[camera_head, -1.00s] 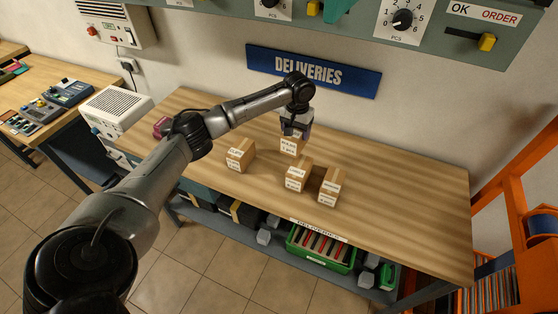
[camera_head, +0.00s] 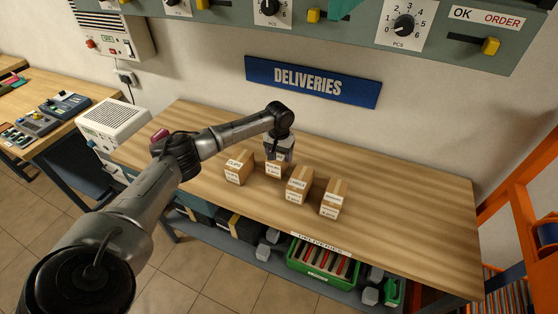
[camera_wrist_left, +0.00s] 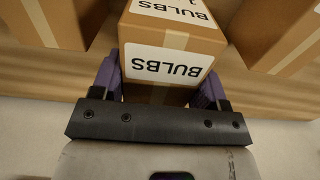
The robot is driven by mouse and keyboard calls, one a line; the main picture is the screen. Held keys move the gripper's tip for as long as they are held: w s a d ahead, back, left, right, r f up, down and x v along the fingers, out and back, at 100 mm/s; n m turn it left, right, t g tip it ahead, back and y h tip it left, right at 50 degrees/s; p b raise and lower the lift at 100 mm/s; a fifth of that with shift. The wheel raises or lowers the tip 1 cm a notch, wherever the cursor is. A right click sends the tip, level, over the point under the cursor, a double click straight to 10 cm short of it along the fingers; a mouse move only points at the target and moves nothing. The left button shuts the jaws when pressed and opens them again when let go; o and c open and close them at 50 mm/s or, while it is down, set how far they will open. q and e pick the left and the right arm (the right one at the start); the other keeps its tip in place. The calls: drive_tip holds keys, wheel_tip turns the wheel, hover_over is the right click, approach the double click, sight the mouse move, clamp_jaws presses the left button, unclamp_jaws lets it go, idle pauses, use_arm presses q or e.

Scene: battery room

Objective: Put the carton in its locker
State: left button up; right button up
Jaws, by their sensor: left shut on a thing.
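My left gripper (camera_head: 278,153) is shut on a small brown carton (camera_head: 273,171) among the cartons on the wooden table. In the left wrist view the purple fingers (camera_wrist_left: 160,85) press on both sides of this carton (camera_wrist_left: 170,92), and its white labels read BULBS. Whether its bottom touches the table I cannot tell. Three other cartons stand close by: one on the left (camera_head: 238,167) and two on the right, nearer one (camera_head: 299,187) and farther one (camera_head: 333,199). I see no locker that I can make out. My right gripper is not in view.
The wooden table (camera_head: 410,220) is bare on its right side. A blue DELIVERIES sign (camera_head: 312,81) hangs on the wall behind. A green crate (camera_head: 320,268) sits on the shelf below. A white box (camera_head: 113,118) stands left, and an orange frame (camera_head: 515,185) stands right.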

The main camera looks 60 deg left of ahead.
use_arm(q)
wheel_tip(320, 180, down, 3)
drive_tip(key=shift+f, duration=0.1)
idle(0.3)
drive_tip(key=o, duration=1.1)
drive_tip(key=shift+f, duration=0.1)
drive_tip(key=shift+r, duration=0.45)
wheel_tip(320, 180, up, 10)
drive_tip(key=shift+f+p, duration=0.2)
drive_tip(key=shift+p, duration=0.4)
drive_tip(key=shift+o, duration=0.5)
drive_tip(key=shift+r, duration=0.9)
